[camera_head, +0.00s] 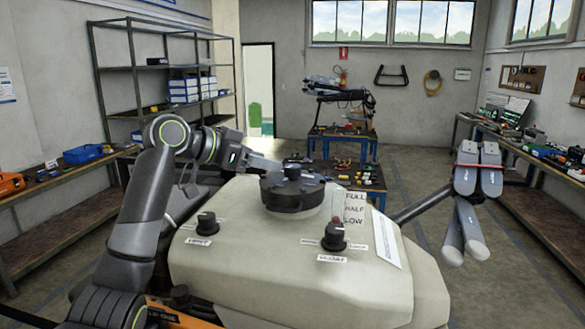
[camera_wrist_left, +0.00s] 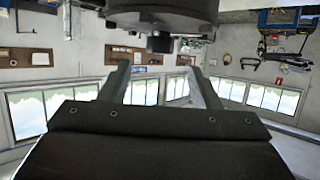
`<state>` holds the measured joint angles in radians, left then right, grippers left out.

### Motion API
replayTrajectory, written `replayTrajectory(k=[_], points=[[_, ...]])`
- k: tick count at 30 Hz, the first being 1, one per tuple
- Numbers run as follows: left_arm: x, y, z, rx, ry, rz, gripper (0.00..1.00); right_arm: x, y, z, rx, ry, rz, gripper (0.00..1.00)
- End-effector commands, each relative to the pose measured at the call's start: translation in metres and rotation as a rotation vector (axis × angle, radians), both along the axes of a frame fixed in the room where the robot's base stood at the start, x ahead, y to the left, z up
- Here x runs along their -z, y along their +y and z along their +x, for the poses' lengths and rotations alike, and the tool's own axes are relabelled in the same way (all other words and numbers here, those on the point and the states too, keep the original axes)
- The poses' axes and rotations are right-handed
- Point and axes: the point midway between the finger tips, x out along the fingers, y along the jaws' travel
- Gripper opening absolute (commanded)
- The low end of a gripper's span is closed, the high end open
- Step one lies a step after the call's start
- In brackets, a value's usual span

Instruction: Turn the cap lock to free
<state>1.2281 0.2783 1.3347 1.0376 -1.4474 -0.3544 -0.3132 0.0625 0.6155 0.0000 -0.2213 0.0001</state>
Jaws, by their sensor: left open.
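The drone's pale tank (camera_head: 250,278) fills the middle of the head view. A round dark cap (camera_head: 293,196) sits on its top, with a small dark knob (camera_head: 291,172) standing up at its centre. My left gripper (camera_head: 272,165) comes in from the left, close to this knob. In the left wrist view, which is upside down, the left fingers (camera_wrist_left: 160,72) are apart and empty. The knob (camera_wrist_left: 160,42) shows beyond the fingertips, roughly centred on the gap, below the cap (camera_wrist_left: 150,16). My right gripper is not in view.
Two more dark knobs, one left (camera_head: 207,223) and one right (camera_head: 334,236), stand on the tank with small labels. A level card (camera_head: 353,207) stands behind the right knob. A folded grey drone arm (camera_head: 478,175) sticks out at the right. Benches line the side walls.

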Motion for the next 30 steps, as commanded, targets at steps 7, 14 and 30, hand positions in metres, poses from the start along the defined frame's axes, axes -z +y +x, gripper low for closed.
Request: replayTrajectory(k=[7, 14, 30], points=[[0.02, -0.041, 0.027, 0.001, 0.003, -0.002, 0.57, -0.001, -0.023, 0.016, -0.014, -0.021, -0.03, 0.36], [0.03, -0.061, 0.041, 0.0, 0.002, -0.001, 0.57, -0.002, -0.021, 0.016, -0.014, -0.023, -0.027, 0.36], [0.033, -0.065, 0.045, -0.001, 0.0, 0.0, 0.41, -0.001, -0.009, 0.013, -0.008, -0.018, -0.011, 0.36]])
